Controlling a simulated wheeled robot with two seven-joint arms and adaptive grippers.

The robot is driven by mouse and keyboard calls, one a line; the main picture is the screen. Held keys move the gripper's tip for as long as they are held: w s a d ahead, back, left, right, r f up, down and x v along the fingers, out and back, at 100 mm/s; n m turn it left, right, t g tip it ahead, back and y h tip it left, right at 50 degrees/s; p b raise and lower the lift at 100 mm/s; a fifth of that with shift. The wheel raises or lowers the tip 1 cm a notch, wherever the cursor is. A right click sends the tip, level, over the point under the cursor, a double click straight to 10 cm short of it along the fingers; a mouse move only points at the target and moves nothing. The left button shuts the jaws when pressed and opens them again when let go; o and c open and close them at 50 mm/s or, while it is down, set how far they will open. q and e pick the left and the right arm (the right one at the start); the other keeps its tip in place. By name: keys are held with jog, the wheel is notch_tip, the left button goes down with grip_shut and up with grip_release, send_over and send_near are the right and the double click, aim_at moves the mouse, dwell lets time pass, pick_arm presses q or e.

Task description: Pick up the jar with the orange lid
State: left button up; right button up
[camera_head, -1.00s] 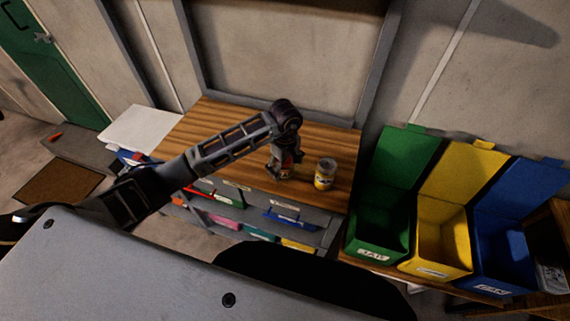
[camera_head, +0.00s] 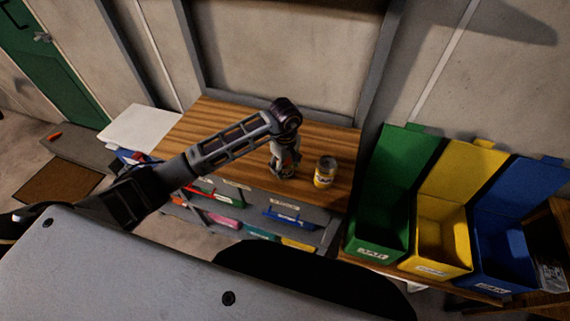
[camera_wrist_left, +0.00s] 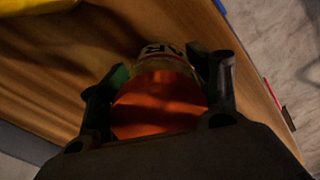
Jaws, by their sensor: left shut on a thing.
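The jar with the orange lid (camera_wrist_left: 160,105) is seen from above in the left wrist view, with part of a pale label showing at its far side. My left gripper (camera_wrist_left: 160,88) has one finger on each side of it and is shut on it. In the head view my left gripper (camera_head: 284,172) points down over the wooden tabletop (camera_head: 225,125), and the jar is mostly hidden by it. I cannot tell whether the jar touches the table. My right gripper is not in view.
Open green (camera_head: 378,235), yellow (camera_head: 443,250) and blue (camera_head: 503,260) bins stand to the right. The table's back left is clear.

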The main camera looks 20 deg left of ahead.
pick_arm(q)
notch_tip(320, 180, up, 8)
jog(key=shift+f+b, duration=0.1)
jog(key=shift+b, duration=0.8)
jog(key=shift+r, duration=1.1)
